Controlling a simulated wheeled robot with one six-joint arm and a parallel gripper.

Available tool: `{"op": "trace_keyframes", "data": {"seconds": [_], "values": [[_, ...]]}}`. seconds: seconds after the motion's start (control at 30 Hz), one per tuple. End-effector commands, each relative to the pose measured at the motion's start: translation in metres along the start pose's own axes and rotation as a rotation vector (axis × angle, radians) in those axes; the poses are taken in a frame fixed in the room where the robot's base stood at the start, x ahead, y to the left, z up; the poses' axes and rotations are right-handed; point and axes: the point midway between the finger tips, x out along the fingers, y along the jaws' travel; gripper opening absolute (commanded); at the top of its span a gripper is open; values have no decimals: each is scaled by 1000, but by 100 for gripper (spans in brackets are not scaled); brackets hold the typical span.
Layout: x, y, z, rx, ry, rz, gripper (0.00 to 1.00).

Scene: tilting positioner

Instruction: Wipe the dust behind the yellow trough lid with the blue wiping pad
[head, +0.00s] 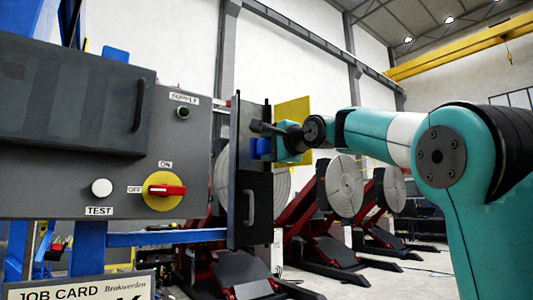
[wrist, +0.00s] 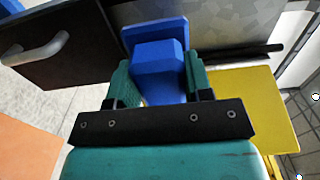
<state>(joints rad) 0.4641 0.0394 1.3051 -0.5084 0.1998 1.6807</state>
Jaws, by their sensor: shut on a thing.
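My gripper (wrist: 160,75) is shut on the blue wiping pad (wrist: 157,35), with one teal finger on each side of its block-shaped grip. The pad's flat plate faces away from my gripper, close to a grey surface with mottled lighter patches (wrist: 225,22) that look like dust. I cannot tell whether the pad touches it. The yellow trough lid (wrist: 262,115) is to the right of my gripper in the wrist view. In the head view the yellow lid (head: 293,112) stands behind my gripper (head: 275,146), and the blue pad (head: 260,147) shows at its left.
A dark door with a handle (head: 250,208) stands below the pad. A grey control panel (head: 60,190) with a red-and-yellow switch (head: 165,190) fills the left. A dark rod (wrist: 240,52) runs beside the pad. Red positioners (head: 310,205) stand behind on open floor.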

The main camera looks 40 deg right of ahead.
Motion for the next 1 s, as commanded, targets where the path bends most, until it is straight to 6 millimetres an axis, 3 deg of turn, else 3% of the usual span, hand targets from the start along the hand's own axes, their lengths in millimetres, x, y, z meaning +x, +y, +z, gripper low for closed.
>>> {"op": "trace_keyframes", "data": {"seconds": [0.33,0.67,1.0], "values": [[-3,0,0,0,1,-2,27],[-30,0,0,0,1,-3,27],[-30,-1,0,0,1,-2,27]]}}
